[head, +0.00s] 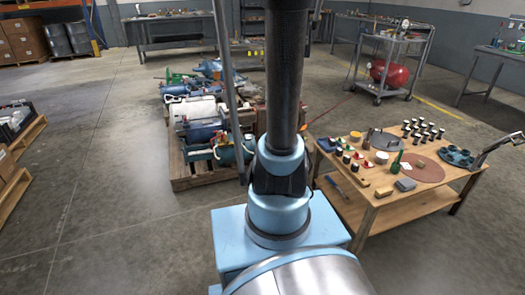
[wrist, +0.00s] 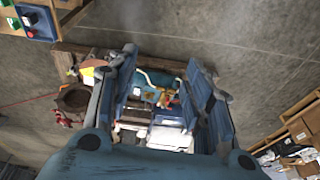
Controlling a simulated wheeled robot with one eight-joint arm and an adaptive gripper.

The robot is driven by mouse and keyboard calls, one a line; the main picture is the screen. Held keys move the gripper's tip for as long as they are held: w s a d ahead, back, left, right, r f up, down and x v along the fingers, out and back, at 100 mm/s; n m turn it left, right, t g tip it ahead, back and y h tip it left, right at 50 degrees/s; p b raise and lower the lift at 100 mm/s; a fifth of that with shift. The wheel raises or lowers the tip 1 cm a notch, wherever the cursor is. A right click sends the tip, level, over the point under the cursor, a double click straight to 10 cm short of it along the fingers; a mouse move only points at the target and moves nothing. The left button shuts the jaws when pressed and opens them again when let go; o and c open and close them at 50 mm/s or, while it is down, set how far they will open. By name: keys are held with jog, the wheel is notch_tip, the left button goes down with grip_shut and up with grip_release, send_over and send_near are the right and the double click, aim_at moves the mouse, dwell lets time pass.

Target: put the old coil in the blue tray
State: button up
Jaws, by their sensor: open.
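My gripper (wrist: 162,57) is open in the wrist view, its two fingers apart with nothing held between them. It hangs over the pallet of used machine parts, which shows between and beyond the fingers. A brown, ring-shaped part (wrist: 74,98) lies left of the fingers in the wrist view; I cannot tell whether it is the old coil. My arm hides part of the pallet there.
The pallet (head: 196,183) with motors and pumps stands left of my arm. The wooden table (head: 375,205) at right holds many small parts. A grey cart (head: 397,50) with a red tank (head: 390,72) stands behind.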

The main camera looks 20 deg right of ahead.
jog(key=s+a+f, duration=0.3)
jog(key=s+a, duration=0.2)
jog(key=s, duration=0.6)
jog(key=s+a+f, duration=0.3)
jog(key=s+a, duration=0.3)
jog(key=s, duration=0.5)
jog(key=shift+a+f+g+h, duration=0.25)
jog(key=shift+a+g+h, duration=0.05)
